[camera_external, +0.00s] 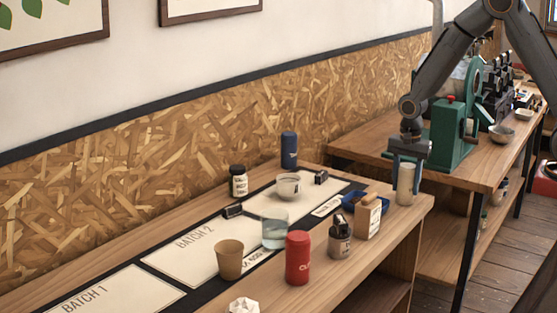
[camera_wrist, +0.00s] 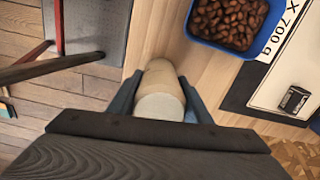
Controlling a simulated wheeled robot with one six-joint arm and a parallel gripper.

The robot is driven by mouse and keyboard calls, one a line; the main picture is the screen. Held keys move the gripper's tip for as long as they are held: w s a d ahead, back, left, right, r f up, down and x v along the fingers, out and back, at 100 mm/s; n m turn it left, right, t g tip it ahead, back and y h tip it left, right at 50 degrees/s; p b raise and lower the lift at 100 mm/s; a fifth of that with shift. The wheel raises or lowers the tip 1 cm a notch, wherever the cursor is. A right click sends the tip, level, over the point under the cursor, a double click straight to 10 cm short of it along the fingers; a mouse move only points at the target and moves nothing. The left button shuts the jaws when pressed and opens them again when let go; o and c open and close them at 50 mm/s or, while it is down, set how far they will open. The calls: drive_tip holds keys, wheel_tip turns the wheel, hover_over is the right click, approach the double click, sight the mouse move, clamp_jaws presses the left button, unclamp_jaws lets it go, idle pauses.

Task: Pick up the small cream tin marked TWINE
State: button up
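A small cream cylindrical tin (camera_external: 405,185) stands upright near the right end of the front bench. No lettering on it is legible in either view. My gripper (camera_external: 407,172) is above it, pointing down, with its fingers on either side of the tin's upper part. In the wrist view, the tin (camera_wrist: 160,107) sits between the blue-grey fingers of my gripper (camera_wrist: 161,76), its pale round lid facing the camera. The fingers are spread, and narrow gaps seem to lie beside the tin.
A blue tray of beans (camera_wrist: 248,48), a tan paper bag (camera_external: 367,222) and a dark bottle (camera_external: 340,243) stand left of the tin. A red canister (camera_external: 298,260) is nearer the front. A green machine (camera_external: 448,135) stands on the table behind. The bench edge is close.

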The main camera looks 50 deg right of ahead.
drive_tip(key=c, duration=0.6)
drive_tip(key=shift+r, duration=0.15)
